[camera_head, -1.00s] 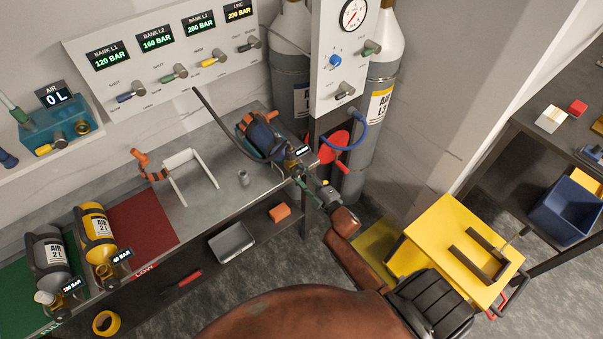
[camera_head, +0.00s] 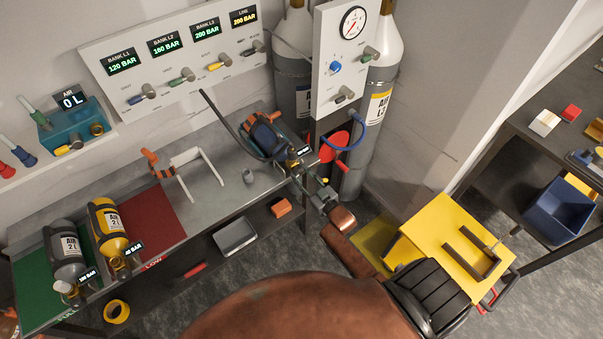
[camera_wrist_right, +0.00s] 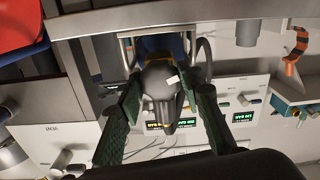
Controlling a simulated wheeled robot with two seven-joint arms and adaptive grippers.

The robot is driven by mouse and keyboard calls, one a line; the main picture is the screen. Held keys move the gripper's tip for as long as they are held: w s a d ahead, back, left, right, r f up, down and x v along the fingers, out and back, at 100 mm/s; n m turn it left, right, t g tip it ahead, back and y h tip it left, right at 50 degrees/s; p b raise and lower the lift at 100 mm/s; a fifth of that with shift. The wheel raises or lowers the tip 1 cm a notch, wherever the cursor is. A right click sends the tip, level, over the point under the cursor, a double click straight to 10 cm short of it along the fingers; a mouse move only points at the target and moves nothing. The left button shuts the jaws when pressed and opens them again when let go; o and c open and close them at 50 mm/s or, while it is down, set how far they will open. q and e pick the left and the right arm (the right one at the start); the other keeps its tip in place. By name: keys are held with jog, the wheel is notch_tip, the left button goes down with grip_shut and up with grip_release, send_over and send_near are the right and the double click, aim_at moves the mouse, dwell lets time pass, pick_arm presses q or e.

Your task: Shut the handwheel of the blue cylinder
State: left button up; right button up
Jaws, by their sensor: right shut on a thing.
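The blue cylinder (camera_head: 264,137) lies tilted on the bench, with orange bands and a dark hose at its side. Its valve end points toward me, beside a small dark display (camera_head: 305,150). My right gripper (camera_head: 297,178) is at this valve end and covers much of the handwheel in the head view. In the right wrist view, the two green fingers of my right gripper (camera_wrist_right: 167,110) stand on either side of a dark rounded part with a pale mark, which looks like the handwheel (camera_wrist_right: 158,82). The gripper is shut on it. My left gripper is not in view.
A grey cylinder (camera_head: 67,254) and a yellow cylinder (camera_head: 107,229) lie at the left of the bench. An empty white cradle (camera_head: 203,177) stands left of the blue cylinder. A gauge panel (camera_head: 327,85) rises close behind my right gripper, with a red disc (camera_head: 333,146) beneath.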

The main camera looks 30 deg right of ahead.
jog(key=m+p, duration=0.1)
jog(key=m, duration=0.4)
jog(key=shift+m+p, duration=0.3)
jog(key=shift+p, duration=0.1)
jog(key=m, duration=0.5)
jog(key=shift+a+p, duration=0.1)
jog(key=shift+p, duration=0.2)
jog(key=m, duration=0.6)
jog(key=m+b, duration=0.1)
jog(key=m, duration=0.4)
jog(key=shift+s+b, duration=0.1)
jog(key=shift+b, duration=0.2)
jog(key=shift+m, duration=0.4)
jog(key=o, duration=1.2)
jog(key=shift+r, duration=0.1)
jog(key=shift+c, duration=0.2)
jog(key=s, duration=1.2)
jog(key=shift+d, duration=0.45)
